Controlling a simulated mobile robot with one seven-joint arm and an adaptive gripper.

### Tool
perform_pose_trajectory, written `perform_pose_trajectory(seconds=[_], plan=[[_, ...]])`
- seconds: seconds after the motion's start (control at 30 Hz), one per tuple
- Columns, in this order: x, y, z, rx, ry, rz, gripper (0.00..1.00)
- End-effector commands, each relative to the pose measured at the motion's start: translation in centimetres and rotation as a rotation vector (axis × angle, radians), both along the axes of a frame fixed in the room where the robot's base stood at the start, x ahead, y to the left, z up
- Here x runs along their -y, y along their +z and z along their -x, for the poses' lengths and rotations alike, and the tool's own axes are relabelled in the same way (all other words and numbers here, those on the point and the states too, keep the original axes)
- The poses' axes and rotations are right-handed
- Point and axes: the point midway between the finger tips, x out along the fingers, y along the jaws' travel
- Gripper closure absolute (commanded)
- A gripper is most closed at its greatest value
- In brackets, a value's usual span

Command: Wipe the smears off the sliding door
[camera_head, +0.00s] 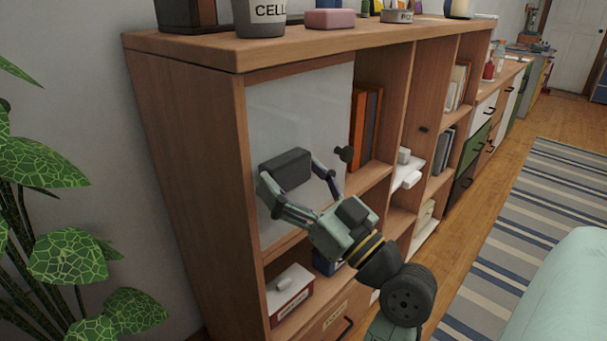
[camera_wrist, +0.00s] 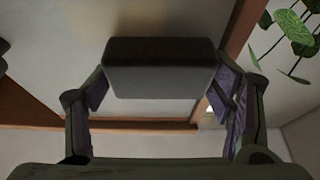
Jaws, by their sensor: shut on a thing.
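The sliding door (camera_head: 300,110) is a pale grey panel in the upper left bay of the wooden shelf unit, with a dark round knob (camera_head: 345,153) near its right edge. My gripper (camera_head: 290,175) is shut on a dark grey block (camera_head: 284,167), one finger at each end. The block is in front of the lower left part of the door; I cannot tell whether it touches. In the wrist view the block (camera_wrist: 160,68) sits between the fingers, with the pale door (camera_wrist: 55,55) behind it.
Orange books (camera_head: 358,128) stand right of the door. A leafy plant (camera_head: 60,210) is at the left. A striped rug (camera_head: 520,230) lies right.

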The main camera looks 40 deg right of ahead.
Motion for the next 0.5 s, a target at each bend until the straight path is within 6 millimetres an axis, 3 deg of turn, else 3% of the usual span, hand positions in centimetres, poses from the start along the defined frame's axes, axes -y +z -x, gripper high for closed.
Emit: perform_pose_trajectory(seconds=[0.23, 0.5], plan=[[-0.9, 0.2, -0.1, -0.001, 0.008, 0.001, 0.48], [-1.0, 2.2, -0.1, 0.001, 0.011, 0.004, 0.48]])
